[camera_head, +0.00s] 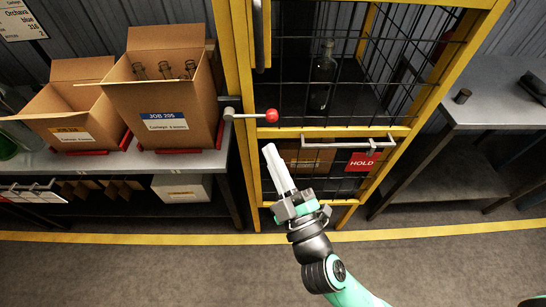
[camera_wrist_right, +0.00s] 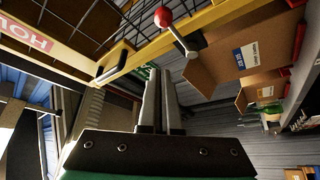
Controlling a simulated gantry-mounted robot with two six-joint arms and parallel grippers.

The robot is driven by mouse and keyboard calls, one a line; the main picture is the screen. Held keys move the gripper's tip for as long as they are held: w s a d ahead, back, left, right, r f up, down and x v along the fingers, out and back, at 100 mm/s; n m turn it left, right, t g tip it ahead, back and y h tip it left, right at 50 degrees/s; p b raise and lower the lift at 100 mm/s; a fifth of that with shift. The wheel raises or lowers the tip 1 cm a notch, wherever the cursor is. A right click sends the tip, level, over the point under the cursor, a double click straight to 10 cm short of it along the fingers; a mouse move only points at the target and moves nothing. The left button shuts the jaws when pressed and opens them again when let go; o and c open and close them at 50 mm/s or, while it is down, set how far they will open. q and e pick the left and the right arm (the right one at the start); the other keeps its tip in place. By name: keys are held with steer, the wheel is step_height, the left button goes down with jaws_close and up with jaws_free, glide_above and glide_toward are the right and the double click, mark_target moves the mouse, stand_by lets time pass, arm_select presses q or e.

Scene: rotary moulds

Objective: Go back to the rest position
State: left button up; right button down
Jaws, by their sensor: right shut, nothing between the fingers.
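My right gripper (camera_head: 279,170) is shut and empty. In the head view it points up and to the left, in front of the yellow-framed cage (camera_head: 245,70), below the lever with the red ball knob (camera_head: 271,115). In the right wrist view its fingers (camera_wrist_right: 160,85) lie side by side, and the red knob (camera_wrist_right: 163,17) is above them, apart from the fingertips. My left gripper shows in neither view.
Open cardboard boxes (camera_head: 165,100) stand on the shelf at left; one holds several bottles. A dark bottle (camera_head: 322,75) stands inside the mesh cage. A red HOLD sign (camera_head: 362,162) hangs near the handle bar (camera_head: 335,143). A grey table (camera_head: 500,95) is at right. Floor in front is clear.

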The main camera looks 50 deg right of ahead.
steer(key=shift+r, duration=0.15)
step_height(320, 180, up, 35)
steer(key=d+m+t+h+p, duration=0.2)
steer(key=m+h+p, duration=0.2)
steer(key=m+p, duration=0.7)
steer(key=s+a+r+n+t+y+p, duration=0.1)
steer(key=a+r+n+t+y+p, duration=0.25)
steer(key=r+y, duration=0.45)
steer(key=s+a+r+n+t+y+p, duration=0.1)
steer(key=a+r+n+t+y+p, duration=0.15)
steer(key=a+r+y+p, duration=0.4)
step_height(320, 180, up, 37)
steer(key=d+p, duration=0.1)
steer(key=p, duration=3.1)
steer(key=shift+w+d+g, duration=0.25)
steer(key=shift+g, duration=0.05)
